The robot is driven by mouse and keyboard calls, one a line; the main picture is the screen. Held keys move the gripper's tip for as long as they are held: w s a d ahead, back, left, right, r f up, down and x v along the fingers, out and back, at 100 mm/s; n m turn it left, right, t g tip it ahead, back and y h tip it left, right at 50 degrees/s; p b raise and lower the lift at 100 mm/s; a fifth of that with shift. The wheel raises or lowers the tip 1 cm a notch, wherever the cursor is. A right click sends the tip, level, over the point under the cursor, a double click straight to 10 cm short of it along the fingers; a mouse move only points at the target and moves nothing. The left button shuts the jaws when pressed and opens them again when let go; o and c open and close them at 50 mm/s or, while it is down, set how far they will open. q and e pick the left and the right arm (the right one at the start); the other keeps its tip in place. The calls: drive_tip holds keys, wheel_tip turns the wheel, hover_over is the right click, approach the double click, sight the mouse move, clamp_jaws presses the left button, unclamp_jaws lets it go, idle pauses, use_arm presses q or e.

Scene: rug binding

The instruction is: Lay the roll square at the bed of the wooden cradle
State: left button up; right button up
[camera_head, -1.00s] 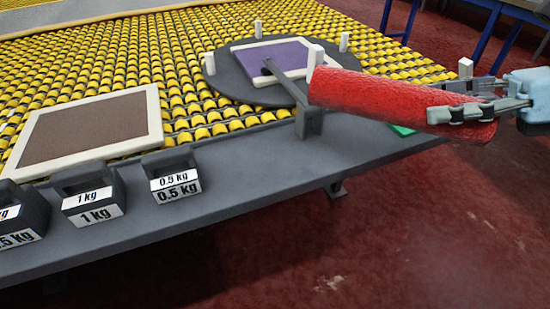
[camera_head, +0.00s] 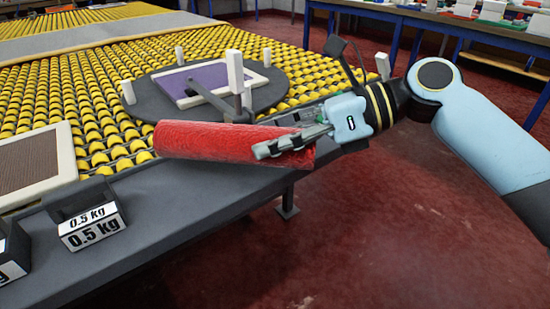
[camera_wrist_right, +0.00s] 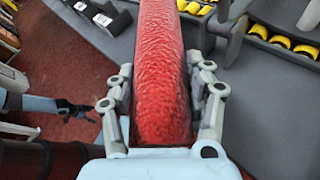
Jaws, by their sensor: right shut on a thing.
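The roll (camera_head: 215,142) is a thick red, rough-surfaced cylinder, held level over the front edge of the grey bench in the head view. My right gripper (camera_head: 290,143) is shut on its right end. In the right wrist view the roll (camera_wrist_right: 162,60) runs away between the two fingers of the right gripper (camera_wrist_right: 162,95), which press on its sides. A small dark gripper, seemingly my left gripper (camera_wrist_right: 78,111), shows at the left of that view, away from the roll; its jaws are too small to read. I cannot make out a wooden cradle in these frames.
A grey round turntable (camera_head: 150,97) with white posts and a purple framed panel (camera_head: 208,80) stands behind the roll. A 0.5 kg weight (camera_head: 88,218) sits on the bench (camera_head: 165,215) at the left. Yellow rollers (camera_head: 100,80) cover the table behind. Red floor lies open at the right.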

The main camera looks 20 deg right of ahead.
wheel_tip(320, 180, down, 3)
drive_tip(key=shift+b, duration=0.45)
drive_tip(key=shift+r, duration=0.1)
drive_tip(key=o, duration=1.4)
drive_tip(key=shift+c, duration=0.2)
drive_tip(key=shift+d, duration=0.15)
drive_tip(key=p+v, duration=0.4)
drive_tip(key=v, duration=0.7)
drive_tip(key=shift+s+d+r, duration=0.2)
drive_tip(key=shift+d, duration=0.1)
drive_tip(key=shift+c, duration=0.5)
